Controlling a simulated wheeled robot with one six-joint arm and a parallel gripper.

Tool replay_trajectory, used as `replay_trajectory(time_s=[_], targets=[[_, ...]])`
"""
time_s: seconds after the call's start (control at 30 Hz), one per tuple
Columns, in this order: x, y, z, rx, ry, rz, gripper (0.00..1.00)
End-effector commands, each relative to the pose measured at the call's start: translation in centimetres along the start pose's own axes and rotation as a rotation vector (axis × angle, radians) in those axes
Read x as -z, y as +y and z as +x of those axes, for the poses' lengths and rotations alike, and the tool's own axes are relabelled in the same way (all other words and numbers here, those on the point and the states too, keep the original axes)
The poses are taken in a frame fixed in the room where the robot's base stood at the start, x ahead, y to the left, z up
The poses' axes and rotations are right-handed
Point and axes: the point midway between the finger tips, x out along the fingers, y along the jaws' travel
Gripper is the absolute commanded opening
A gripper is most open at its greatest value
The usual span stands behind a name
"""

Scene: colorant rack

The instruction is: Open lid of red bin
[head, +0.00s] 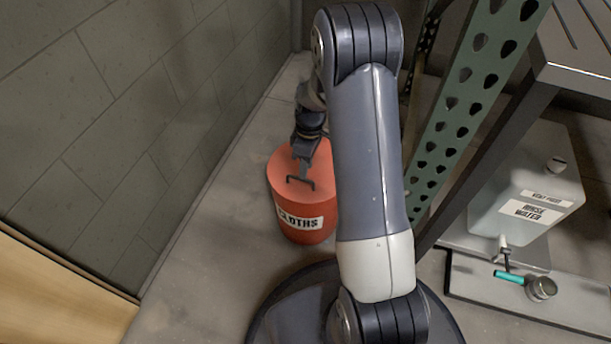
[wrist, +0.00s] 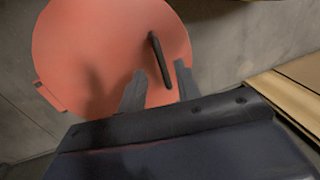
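The red bin (head: 306,228) stands on the floor by the wall in the head view, with a white label reading "CLOTHS". Its round red lid (head: 288,168) is down on the bin and also fills the upper left of the wrist view (wrist: 80,45). A dark bar handle (head: 300,182) is on the lid; it shows in the wrist view as well (wrist: 160,60). My gripper (wrist: 160,80) is open above the lid, with one finger on each side of the handle's near end. I cannot tell whether the fingers touch the handle.
A tiled wall (head: 130,110) runs close along the bin's left. A green perforated post (head: 465,110) and metal rack stand to the right, with a rinse water jug (head: 530,190) on the lower level. A wooden panel (head: 50,295) is at bottom left. Floor between is clear.

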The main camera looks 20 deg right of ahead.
Motion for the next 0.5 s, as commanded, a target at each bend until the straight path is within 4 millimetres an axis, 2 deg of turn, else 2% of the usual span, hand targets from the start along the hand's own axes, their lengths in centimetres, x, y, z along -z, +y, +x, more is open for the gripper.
replay_trajectory(time_s=[0.03,0.2,0.5], targets=[[0.0,0.0,1.2,0.002,-0.001,0.000,0.32],[0.0,0.0,2.7,0.001,-0.001,0.000,0.32],[0.0,0.0,3.0,0.000,0.000,0.000,0.32]])
